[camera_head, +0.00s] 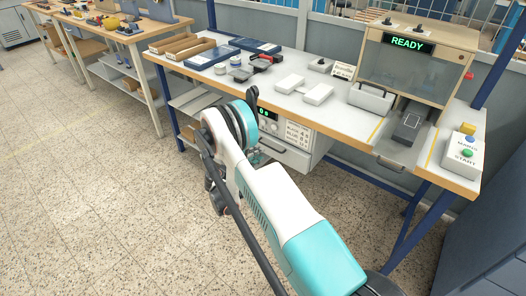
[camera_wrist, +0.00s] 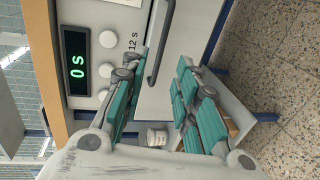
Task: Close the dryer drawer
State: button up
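The dryer (camera_head: 299,132) is a white unit under the bench top, with a green display and several knobs. In the wrist view its display (camera_wrist: 77,66) reads "0 s". The drawer front (camera_wrist: 190,35) is a pale panel with a grey bar handle (camera_wrist: 164,35). My gripper (camera_wrist: 161,62) has teal fingers spread apart, with the handle's lower end between their tips in the picture; I cannot tell whether they touch it. In the head view my arm hides the dryer's left part and most of my gripper. How far the drawer is out is unclear.
Above is the workbench (camera_head: 345,122) with a stamping machine (camera_head: 409,66) showing "READY", a START button box (camera_head: 463,153), white blocks and blue trays. Blue bench legs stand at both sides. A small white cup (camera_wrist: 157,137) shows beyond my fingers. The speckled floor in front is clear.

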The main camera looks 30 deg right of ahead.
jog(key=shift+v, duration=1.7)
jog(key=w+a+r+y, duration=0.1)
jog(key=a+r+y, duration=0.2)
jog(key=r, duration=1.2)
jog(key=s+a+r+m+y, duration=0.1)
jog(key=s+a+r+y, duration=0.15)
jog(key=r, duration=0.25)
jog(key=s+a+r+y, duration=0.1)
jog(key=s+a+r, duration=0.15)
jog(key=r, duration=0.35)
jog(key=s+a+r+m+t+y, duration=0.1)
jog(key=s+a+r+y, duration=0.2)
jog(key=s, duration=0.4)
jog(key=s+a+r+y, duration=0.1)
jog(key=s+a+r, duration=0.35)
jog(key=s, duration=0.25)
jog(key=s+a+m+t+y, duration=0.1)
jog(key=s+a+y, duration=0.3)
jog(key=s, duration=1.1)
jog(key=a, duration=0.3)
jog(key=shift+s+a+m, duration=0.3)
jog(key=shift+s, duration=0.05)
